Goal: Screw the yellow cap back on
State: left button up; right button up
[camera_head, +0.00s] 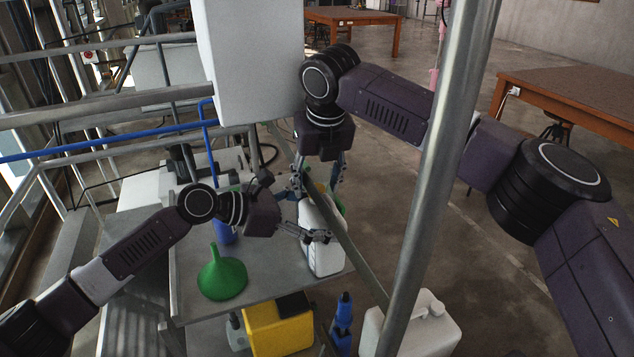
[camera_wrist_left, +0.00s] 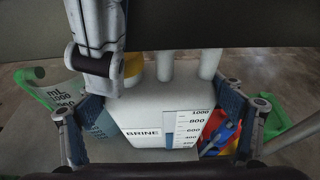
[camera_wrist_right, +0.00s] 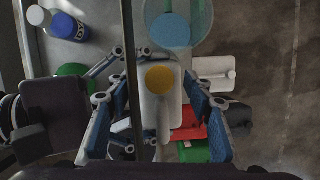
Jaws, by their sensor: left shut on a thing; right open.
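A white jug (camera_head: 322,252) stands on the grey bench; its side reads BRINE with a millilitre scale in the left wrist view (camera_wrist_left: 140,115). My left gripper (camera_head: 318,237) is shut on the jug's body, one finger on each side. The yellow cap (camera_wrist_right: 160,80) appears over the jug's top in the right wrist view, and part of it shows in the left wrist view (camera_wrist_left: 135,66). I cannot tell how tightly it sits. My right gripper (camera_head: 318,182) points down above the jug, open, its fingers apart on either side of the cap.
A green funnel (camera_head: 222,278) stands on the bench (camera_head: 190,295), left of the jug. A yellow container (camera_head: 278,330), blue bottles (camera_head: 343,315) and another white jug (camera_head: 425,325) are lower down. A metal pole (camera_head: 437,170) and a large white container (camera_head: 250,60) crowd my arms.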

jog(key=c, duration=1.3)
jog(key=o, duration=1.2)
jog(key=shift+r, duration=2.25)
jog(key=shift+o, duration=0.2)
jog(key=o, duration=0.5)
